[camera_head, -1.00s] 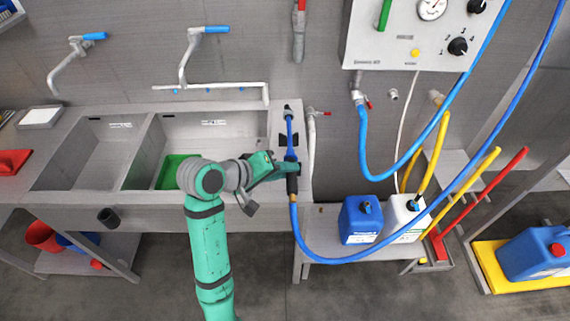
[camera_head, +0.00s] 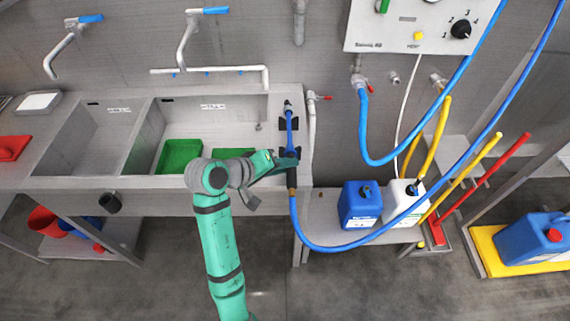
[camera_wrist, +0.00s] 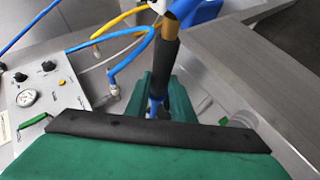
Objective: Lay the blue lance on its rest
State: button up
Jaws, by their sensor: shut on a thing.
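The blue lance (camera_head: 289,124) has a thin blue tube, a black grip and a brass end joined to a blue hose. My gripper (camera_head: 288,163) is shut on its black grip, at the sink's right front edge. The lance points toward the back wall. Its tube passes between the black prongs of the rest (camera_head: 283,124) on the sink's right ledge; I cannot tell if it touches them. In the wrist view the green fingers (camera_wrist: 163,95) flank the lance, and its black grip (camera_wrist: 166,62) runs upward. The rest cannot be made out there.
The hose (camera_head: 345,247) loops right past a blue canister (camera_head: 359,205) and a white canister (camera_head: 403,202) on a low shelf. The double sink (camera_head: 140,130) holds green trays (camera_head: 179,156). A tap pipe (camera_head: 311,120) stands just right of the rest.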

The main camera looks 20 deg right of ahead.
jog(key=o, duration=0.8)
jog(key=shift+c, duration=0.2)
jog(key=v, duration=1.1)
